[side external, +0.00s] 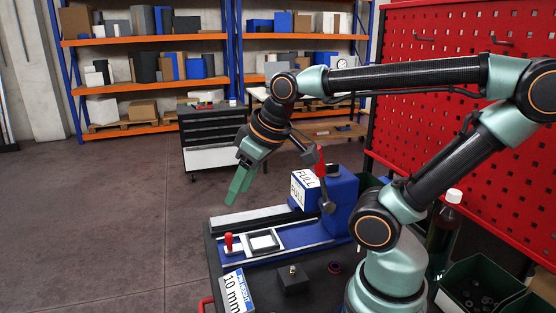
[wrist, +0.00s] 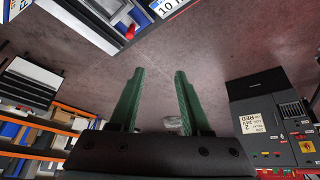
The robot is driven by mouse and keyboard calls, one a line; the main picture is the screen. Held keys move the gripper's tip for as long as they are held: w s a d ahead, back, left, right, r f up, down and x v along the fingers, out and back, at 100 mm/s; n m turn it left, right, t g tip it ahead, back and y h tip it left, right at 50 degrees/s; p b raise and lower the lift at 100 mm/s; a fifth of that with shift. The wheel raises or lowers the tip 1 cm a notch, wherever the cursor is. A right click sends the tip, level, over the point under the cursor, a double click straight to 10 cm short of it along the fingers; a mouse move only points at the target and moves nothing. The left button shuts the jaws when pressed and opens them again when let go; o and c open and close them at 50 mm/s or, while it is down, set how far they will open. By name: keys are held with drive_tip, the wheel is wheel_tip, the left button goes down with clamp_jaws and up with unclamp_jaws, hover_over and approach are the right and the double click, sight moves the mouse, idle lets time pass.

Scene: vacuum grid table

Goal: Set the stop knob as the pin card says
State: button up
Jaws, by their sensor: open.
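The pin card (side external: 236,292) is white with a blue strip reading "HEIGHT" and a large "10 mm". It lies at the front left of the bench, and part of it shows at the top of the wrist view (wrist: 170,7). A small red knob (side external: 229,241) stands upright at the left end of the blue fixture; I cannot tell whether it is the stop knob, and no setting is readable. My gripper (side external: 238,188) is open and empty, in the air beyond the bench's left end, above and apart from the fixture. Its green fingers spread in the wrist view (wrist: 157,88).
A blue block with "FULL" labels (side external: 340,192) and a dark ball-ended lever (side external: 327,205) stand right of a framed pad (side external: 264,242). A dark block with a brass top (side external: 292,280) sits in front. Bins (side external: 480,285) and a red pegboard (side external: 470,80) bound the right.

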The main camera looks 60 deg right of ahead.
drive_tip(key=d+r+n+g+h, duration=0.1)
drive_tip(key=d+r+n+g, duration=0.15)
drive_tip(key=d, duration=0.75)
drive_tip(key=n+g+y, duration=0.1)
drive_tip(key=n+g, duration=0.2)
drive_tip(key=n, duration=0.3)
approach(333, 164)
wheel_tip(333, 164, down, 9)
drive_tip(key=shift+d, duration=0.2)
drive_tip(key=shift+c, duration=0.3)
clamp_jaws()
